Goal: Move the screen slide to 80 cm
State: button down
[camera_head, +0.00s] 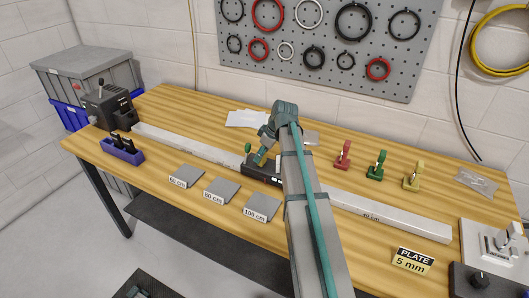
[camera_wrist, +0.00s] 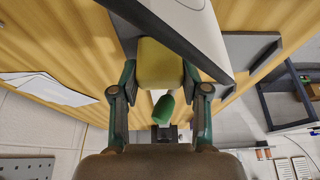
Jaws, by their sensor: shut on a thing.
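A long pale rail (camera_head: 200,149) runs across the wooden bench. A dark slide block (camera_head: 258,173) sits on it near mid-length, behind the 100 cm plate (camera_head: 262,207) and right of the 80 cm plate (camera_head: 221,191). My gripper (camera_head: 263,157) is down at this block; my arm hides its right side. A green knob (camera_head: 248,148) stands at the block's left and also shows in the wrist view (camera_wrist: 163,106). In the wrist view, my green fingers are shut on a yellow-green block (camera_wrist: 160,64), one on each side. I cannot tell how it joins the slide.
A 60 cm plate (camera_head: 187,176) lies left. A dark box device (camera_head: 110,107) stands at the rail's left end, by a blue holder (camera_head: 122,150). Red (camera_head: 343,156), green (camera_head: 377,166) and yellow (camera_head: 412,177) pieces stand behind the rail. White papers (camera_head: 246,118) lie behind the slide.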

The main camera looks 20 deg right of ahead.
aim_at(272, 167)
jog(key=c, duration=0.6)
grip_release()
jog(key=shift+o, duration=0.2)
jog(key=v, duration=1.2)
jog(key=shift+w+a, duration=0.1)
